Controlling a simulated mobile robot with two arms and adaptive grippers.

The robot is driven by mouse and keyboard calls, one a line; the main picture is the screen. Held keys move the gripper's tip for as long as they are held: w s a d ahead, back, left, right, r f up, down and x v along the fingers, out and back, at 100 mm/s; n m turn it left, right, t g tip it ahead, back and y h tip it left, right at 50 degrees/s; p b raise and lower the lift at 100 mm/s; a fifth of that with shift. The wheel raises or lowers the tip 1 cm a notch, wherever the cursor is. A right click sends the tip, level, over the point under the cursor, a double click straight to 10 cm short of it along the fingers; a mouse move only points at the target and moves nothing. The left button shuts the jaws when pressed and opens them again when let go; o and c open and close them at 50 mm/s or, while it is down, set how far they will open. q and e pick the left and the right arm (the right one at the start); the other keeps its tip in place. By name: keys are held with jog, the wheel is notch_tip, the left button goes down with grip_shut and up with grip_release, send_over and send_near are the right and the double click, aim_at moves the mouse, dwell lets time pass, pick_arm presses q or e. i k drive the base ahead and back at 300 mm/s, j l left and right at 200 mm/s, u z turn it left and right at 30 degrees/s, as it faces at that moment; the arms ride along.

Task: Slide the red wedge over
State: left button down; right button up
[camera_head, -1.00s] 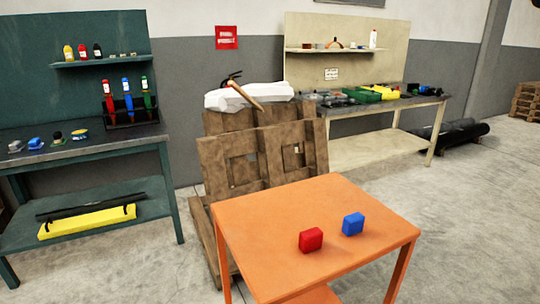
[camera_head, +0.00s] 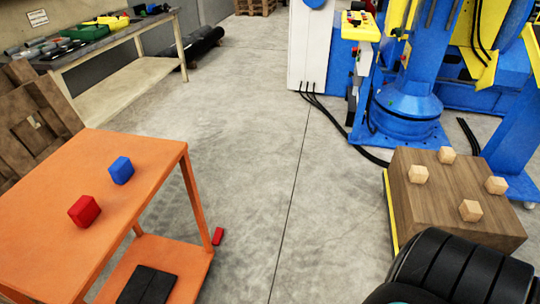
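A small red piece (camera_head: 218,236) lies on the concrete floor, just right of the orange table's lower shelf. It is too small to tell for sure whether it is a wedge. A red block (camera_head: 84,211) sits on top of the orange table (camera_head: 140,215), with a blue block (camera_head: 121,170) behind it and to the right, apart from it. Neither of my grippers shows in the head view.
A wooden block with several small pale cubes on top (camera_head: 443,210) stands at the right. Behind it is the blue and yellow machine (camera_head: 410,95), with black cables on the floor. Part of a dark ribbed arm, apparently mine, fills the lower right. The middle floor is clear.

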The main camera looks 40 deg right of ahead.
aim_at(218, 232)
jog(key=z, duration=0.75)
jog(key=i+l+u, duration=0.2)
jog(key=u, duration=0.25)
jog(key=i+l+u, duration=0.25)
jog(key=u, duration=0.25)
